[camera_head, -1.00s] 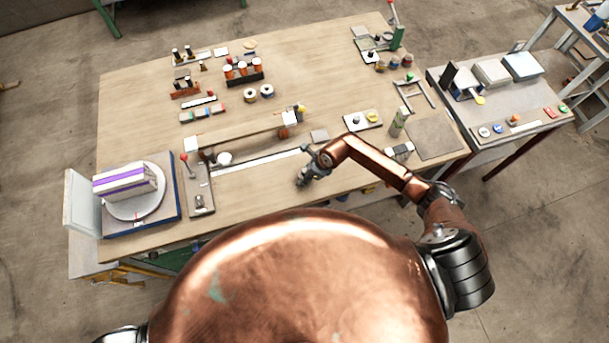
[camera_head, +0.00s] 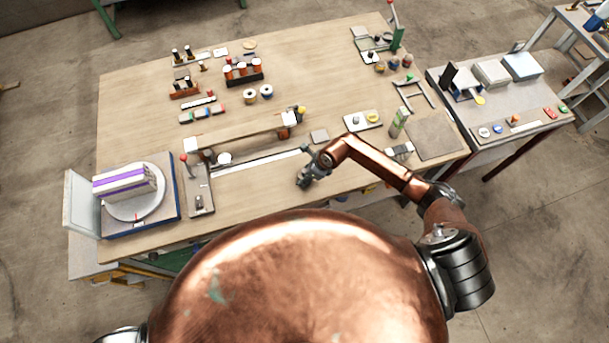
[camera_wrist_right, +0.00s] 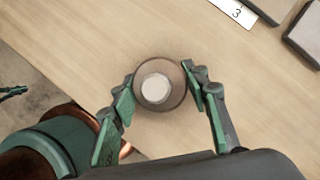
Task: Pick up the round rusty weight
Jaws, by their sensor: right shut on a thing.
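The round rusty weight (camera_wrist_right: 160,84) is a brown disc with a pale round centre. In the right wrist view it sits between the two green-padded fingers of my right gripper (camera_wrist_right: 158,93), which is shut on it. Bare wooden tabletop shows around it; I cannot tell whether it is lifted. In the head view my right gripper (camera_head: 305,182) points down over the front middle of the table and hides the weight. A small dark green shape at the left edge of the right wrist view looks like part of my left gripper (camera_wrist_right: 13,92); its jaws are unclear.
The wooden table (camera_head: 250,210) has free room around my right gripper. A long beam fixture (camera_head: 240,133) lies behind it. A small tray (camera_head: 362,121) and a grey mat (camera_head: 436,138) lie to the right.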

